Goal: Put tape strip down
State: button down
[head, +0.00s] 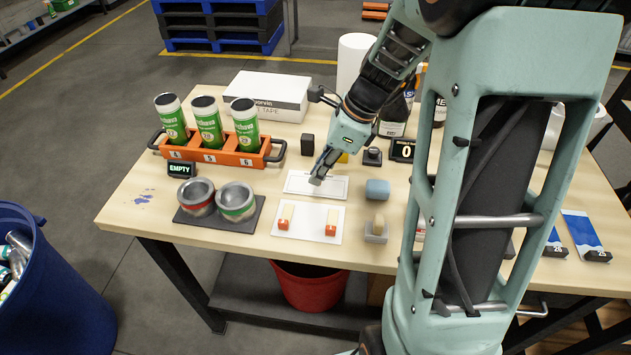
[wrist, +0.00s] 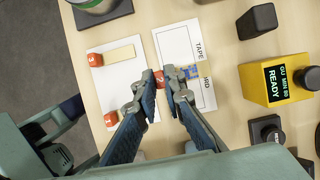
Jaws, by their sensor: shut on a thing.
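My gripper (wrist: 163,78) is shut on the red numbered tab of a tape strip (wrist: 168,72), which shows between its fingertips. The fingers hide most of the strip. In the wrist view they are over the edge of the white printed tape card (wrist: 178,45); I cannot tell whether the strip touches it. In the head view my gripper (head: 318,178) is low over the same card (head: 335,188). A white tray (head: 308,232) lies in front of it with two strips with red ends (head: 285,215) (head: 332,222). The tray also shows in the wrist view (wrist: 122,75).
A grey mat with two tape-wrapped cups (head: 236,200) is at left, below the orange rack (head: 225,155) of green cans. A blue roll (head: 377,190) and a small grey holder (head: 376,230) stand at right. A yellow device reading READY (wrist: 275,85) is beside the card.

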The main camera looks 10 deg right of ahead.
jog(key=f+b, duration=0.3)
jog(key=shift+w+a+f, duration=0.1)
jog(key=shift+w+f, duration=0.1)
jog(key=shift+w, duration=0.2)
jog(key=shift+f+b, duration=0.3)
jog(key=shift+f, duration=0.15)
jog(key=c, duration=2)
grip_release()
